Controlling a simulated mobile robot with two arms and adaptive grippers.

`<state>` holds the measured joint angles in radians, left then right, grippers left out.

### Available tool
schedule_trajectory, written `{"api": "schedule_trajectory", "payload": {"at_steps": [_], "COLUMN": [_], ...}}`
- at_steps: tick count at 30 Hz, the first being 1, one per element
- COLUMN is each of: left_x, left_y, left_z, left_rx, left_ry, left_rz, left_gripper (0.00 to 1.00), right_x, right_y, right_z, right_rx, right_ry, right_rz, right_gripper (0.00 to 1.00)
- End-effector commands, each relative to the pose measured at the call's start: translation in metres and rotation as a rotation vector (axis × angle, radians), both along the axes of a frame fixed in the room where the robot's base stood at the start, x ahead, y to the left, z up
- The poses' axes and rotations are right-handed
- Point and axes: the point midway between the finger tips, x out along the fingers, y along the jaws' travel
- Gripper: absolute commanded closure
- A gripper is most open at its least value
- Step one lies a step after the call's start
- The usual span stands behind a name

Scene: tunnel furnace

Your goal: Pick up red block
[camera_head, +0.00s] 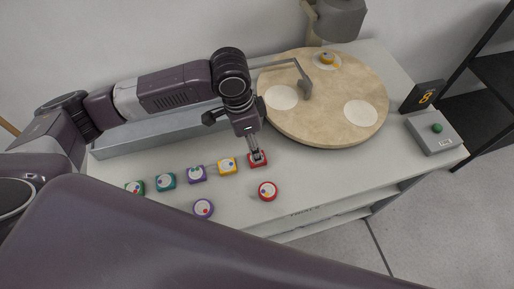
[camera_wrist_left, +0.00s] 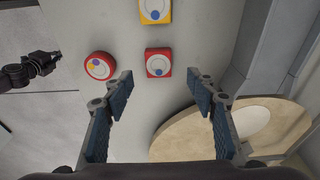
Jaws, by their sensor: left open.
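The square red block (camera_head: 258,159) with a white disc on top sits on the light table at the right end of a row of coloured blocks. My left gripper (camera_head: 256,152) points down at it, and its fingers partly hide the block in the head view. In the left wrist view the jaws (camera_wrist_left: 160,82) are open and empty. The red block (camera_wrist_left: 158,54) shows just beyond the fingertips, between them from left to right. A dark jointed part (camera_wrist_left: 30,70) at the left edge there looks like my right arm; its jaws cannot be made out.
A yellow block (camera_head: 228,166) is left of the red block, and a round red piece (camera_head: 268,191) lies nearer the front. A round turntable (camera_head: 325,128) with white discs stands close at right. A long grey tray (camera_head: 155,137) lies behind the row.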

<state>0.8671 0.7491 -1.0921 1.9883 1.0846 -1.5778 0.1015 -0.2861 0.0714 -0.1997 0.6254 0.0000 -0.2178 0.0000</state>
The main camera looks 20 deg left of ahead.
Motion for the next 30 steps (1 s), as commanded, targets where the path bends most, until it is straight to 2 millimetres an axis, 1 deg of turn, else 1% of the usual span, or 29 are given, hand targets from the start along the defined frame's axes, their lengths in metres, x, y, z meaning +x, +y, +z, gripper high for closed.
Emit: {"api": "schedule_trajectory", "payload": {"at_steps": [5, 9, 11, 12, 16, 21, 23, 26, 30], "left_x": [0.001, 0.004, 0.006, 0.006, 0.008, 0.008, 0.008, 0.008, 0.008], "left_y": [-0.002, -0.002, -0.003, -0.004, -0.005, -0.005, -0.005, -0.005, -0.005], "left_z": [-0.020, -0.038, -0.048, -0.055, -0.066, -0.068, -0.068, -0.068, -0.068], "left_rx": [0.001, 0.003, 0.003, 0.001, 0.001, 0.001, 0.001, 0.001, 0.001], "left_ry": [0.003, 0.003, 0.003, 0.003, -0.001, -0.002, -0.002, -0.002, -0.002], "left_rz": [-0.001, 0.001, -0.001, -0.001, -0.002, -0.002, -0.002, -0.002, -0.002], "left_gripper": [0.48, 0.48, 0.48, 0.48, 0.48, 0.48, 0.48, 0.57, 0.72], "right_x": [-0.016, -0.030, -0.032, -0.032, -0.025, -0.009, -0.007, -0.008, -0.010], "right_y": [-0.003, -0.010, -0.012, -0.013, -0.013, -0.012, -0.011, -0.010, -0.007], "right_z": [0.003, 0.010, 0.012, 0.012, 0.013, 0.014, 0.014, 0.014, 0.013], "right_rx": [-0.005, -0.013, -0.015, -0.016, -0.017, -0.014, -0.014, -0.012, -0.008], "right_ry": [0.021, 0.042, 0.045, 0.045, 0.036, 0.012, 0.008, 0.010, 0.014], "right_rz": [0.002, 0.003, 0.004, 0.005, 0.005, 0.005, 0.005, 0.005, 0.003], "right_gripper": [1.00, 1.00, 1.00, 1.00, 1.00, 1.00, 1.00, 1.00, 1.00]}}
